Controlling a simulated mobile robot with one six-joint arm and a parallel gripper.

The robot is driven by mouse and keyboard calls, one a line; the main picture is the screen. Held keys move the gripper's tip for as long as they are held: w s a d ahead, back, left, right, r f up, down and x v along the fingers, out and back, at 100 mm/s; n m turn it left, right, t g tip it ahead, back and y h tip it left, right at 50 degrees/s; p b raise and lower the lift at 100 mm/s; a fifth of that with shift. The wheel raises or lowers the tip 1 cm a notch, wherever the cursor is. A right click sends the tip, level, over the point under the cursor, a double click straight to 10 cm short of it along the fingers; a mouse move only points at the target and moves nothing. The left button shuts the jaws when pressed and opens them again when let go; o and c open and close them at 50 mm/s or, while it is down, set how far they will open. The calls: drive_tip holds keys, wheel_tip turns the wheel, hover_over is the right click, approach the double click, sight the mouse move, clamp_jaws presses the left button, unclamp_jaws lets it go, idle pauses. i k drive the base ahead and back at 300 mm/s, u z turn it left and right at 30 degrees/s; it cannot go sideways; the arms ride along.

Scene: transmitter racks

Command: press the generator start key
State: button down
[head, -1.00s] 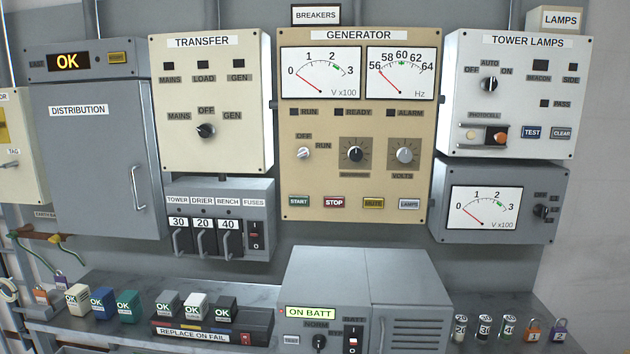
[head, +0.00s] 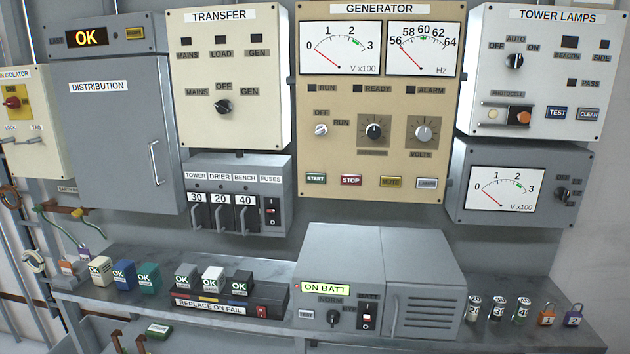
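The generator panel (head: 345,145) is a tan box on the wall, in the upper middle of the head view. Its green START key (head: 316,179) is at the lower left of the panel, beside the red STOP key (head: 351,181). The RUN, READY and ALARM windows above look dark. The selector knob (head: 320,130) sits below the OFF label, with RUN marked to its right. Both meter needles rest at the low, left end of their scales. My gripper is not in view.
The MUTE key (head: 391,182) and LAMPS key (head: 427,183) continue the row. Below stands a grey battery unit (head: 430,270) reading ON BATT, on a shelf (head: 270,268) with relay blocks, fuses and padlocks. The transfer panel (head: 255,130) is on the left, the tower lamps panel (head: 545,80) on the right.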

sight(310, 178)
drive_tip(key=u, duration=0.15)
drive_tip(key=k, duration=0.75)
drive_tip(key=u, duration=0.65)
drive_tip(key=k, duration=0.65)
drive_tip(key=u, duration=0.8)
drive_tip(key=i, duration=1.75)
drive_tip(key=z, duration=0.5)
